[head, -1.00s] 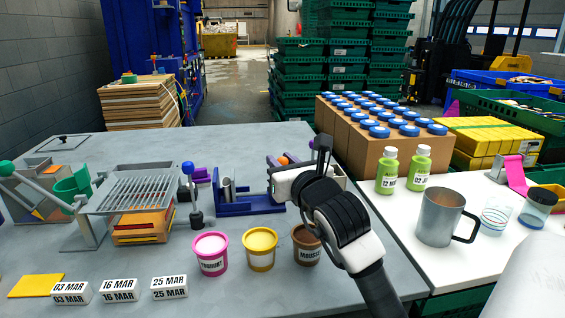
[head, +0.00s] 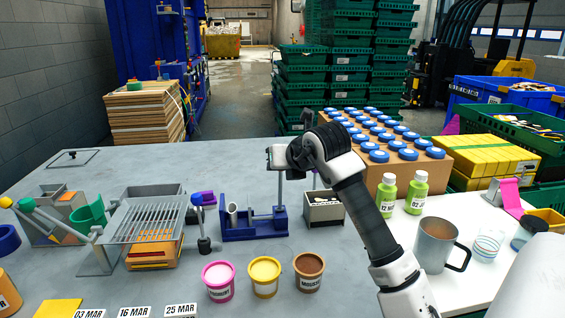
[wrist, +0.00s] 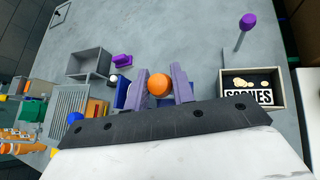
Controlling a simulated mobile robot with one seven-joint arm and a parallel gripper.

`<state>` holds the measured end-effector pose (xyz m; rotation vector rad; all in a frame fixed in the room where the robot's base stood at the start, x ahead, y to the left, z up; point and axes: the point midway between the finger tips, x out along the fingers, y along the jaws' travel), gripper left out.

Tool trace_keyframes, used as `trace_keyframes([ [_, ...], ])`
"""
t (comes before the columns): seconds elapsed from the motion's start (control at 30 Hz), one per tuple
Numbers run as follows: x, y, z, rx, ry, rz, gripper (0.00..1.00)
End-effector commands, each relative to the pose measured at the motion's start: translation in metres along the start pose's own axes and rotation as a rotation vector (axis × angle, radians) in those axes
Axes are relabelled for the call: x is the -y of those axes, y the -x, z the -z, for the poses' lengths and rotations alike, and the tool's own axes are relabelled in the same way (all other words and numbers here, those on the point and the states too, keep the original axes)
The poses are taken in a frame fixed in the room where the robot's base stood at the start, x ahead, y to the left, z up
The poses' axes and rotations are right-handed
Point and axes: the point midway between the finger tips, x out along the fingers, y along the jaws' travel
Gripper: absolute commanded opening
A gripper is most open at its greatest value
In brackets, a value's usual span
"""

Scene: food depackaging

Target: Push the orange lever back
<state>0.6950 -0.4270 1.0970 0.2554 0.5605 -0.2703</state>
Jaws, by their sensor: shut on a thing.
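The orange lever's round knob (wrist: 158,84) sits between the two purple fingers of my gripper (wrist: 164,88) in the wrist view. My gripper is shut on it. In the head view my gripper (head: 276,158) is above the blue fixture (head: 240,233), and the knob is hidden by the gripper. A thin grey upright post (head: 279,188), which looks like the lever's shaft, runs down from the gripper to the right end of the blue fixture. A grey cylinder (head: 232,216) stands at the fixture's left end.
A blue-knobbed lever (head: 197,200) and slotted grey rack (head: 146,220) are left. Pink, yellow and brown cups (head: 309,272) stand in front.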

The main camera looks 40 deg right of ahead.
Motion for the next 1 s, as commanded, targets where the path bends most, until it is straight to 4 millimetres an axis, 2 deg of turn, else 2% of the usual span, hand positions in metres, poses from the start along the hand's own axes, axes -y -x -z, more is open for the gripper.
trace_keyframes([
  [0.03,-0.001,-0.001,-0.008,-0.027,-0.006,0.000,0.00],
  [0.2,0.002,-0.009,-0.012,-0.098,-0.027,0.001,0.00],
  [0.83,0.004,-0.017,-0.015,-0.144,-0.041,0.001,0.00],
  [0.87,0.004,-0.017,-0.015,-0.144,-0.041,0.001,0.26],
  [1.0,0.004,-0.017,-0.015,-0.145,-0.041,0.001,0.44],
])
